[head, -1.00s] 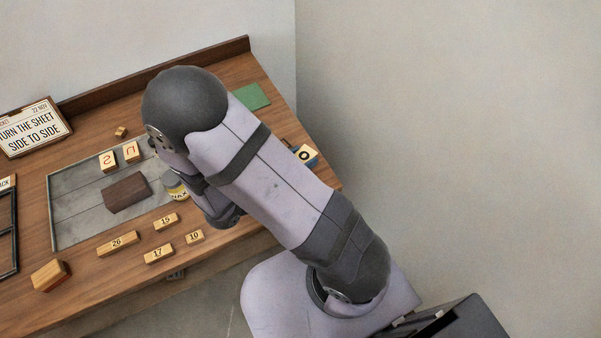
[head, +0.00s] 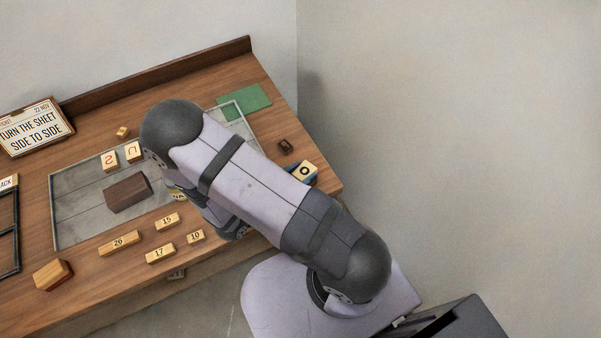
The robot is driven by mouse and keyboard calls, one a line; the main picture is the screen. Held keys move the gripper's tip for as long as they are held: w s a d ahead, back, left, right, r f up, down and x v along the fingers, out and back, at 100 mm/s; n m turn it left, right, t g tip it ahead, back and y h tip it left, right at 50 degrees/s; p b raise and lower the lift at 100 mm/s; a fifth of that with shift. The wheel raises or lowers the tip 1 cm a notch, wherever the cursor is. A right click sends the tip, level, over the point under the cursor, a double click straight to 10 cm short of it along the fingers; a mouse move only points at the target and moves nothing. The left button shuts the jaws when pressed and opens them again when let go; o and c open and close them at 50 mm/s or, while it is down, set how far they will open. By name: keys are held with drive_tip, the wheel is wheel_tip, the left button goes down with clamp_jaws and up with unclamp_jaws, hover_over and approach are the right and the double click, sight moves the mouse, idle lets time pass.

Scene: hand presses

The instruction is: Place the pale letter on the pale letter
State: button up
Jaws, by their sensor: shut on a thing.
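A pale block with a dark O (head: 304,171) is at the table's right end, with something blue showing around it. Two more pale blocks stand on the grey slab, one with a red mark like a U (head: 133,151) and one with a red mark like a 2 (head: 109,161). I cannot tell which of these the task calls the pale letter. My gripper's jaws are hidden behind my own arm, which reaches from the lower right over the table's middle. What they hold does not show.
A dark brown block (head: 127,192) lies on the grey slab (head: 70,228). Numbered wooden blocks, such as the 26 (head: 119,243), lie in front. A green mat (head: 245,99) and small dark block (head: 285,147) are at the right.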

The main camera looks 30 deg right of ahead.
drive_tip(key=shift+f, duration=0.15)
drive_tip(key=shift+f, duration=0.1)
drive_tip(key=o, duration=1)
